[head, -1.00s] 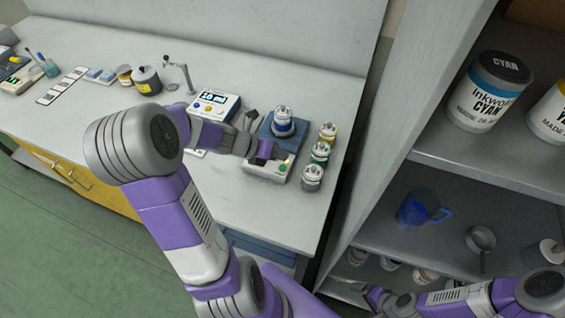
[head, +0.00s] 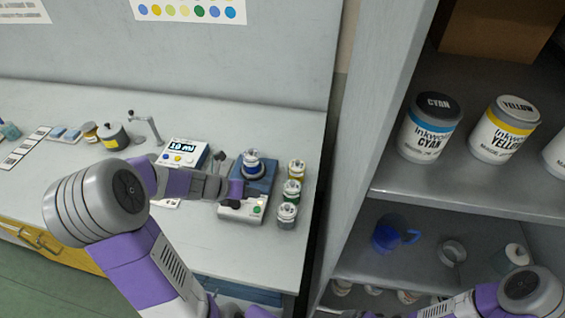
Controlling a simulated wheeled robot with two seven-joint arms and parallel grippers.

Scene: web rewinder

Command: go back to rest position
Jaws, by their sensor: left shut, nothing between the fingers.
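My left gripper (head: 242,190) is shut and empty. It is at the front of a small blue-and-white device (head: 240,209) on the bench; whether it touches the device I cannot tell. My left arm reaches in from the lower left over the bench's front edge. Part of my right arm (head: 487,300) shows at the lower right in front of the shelf; its gripper cannot be seen.
Jars with yellow (head: 296,171), green (head: 291,192) and grey (head: 287,214) bands stand right of the device. A meter (head: 184,153) stands to its left. The shelf (head: 450,205) at right holds ink cans and a blue mug (head: 386,238). The bench's left front is clear.

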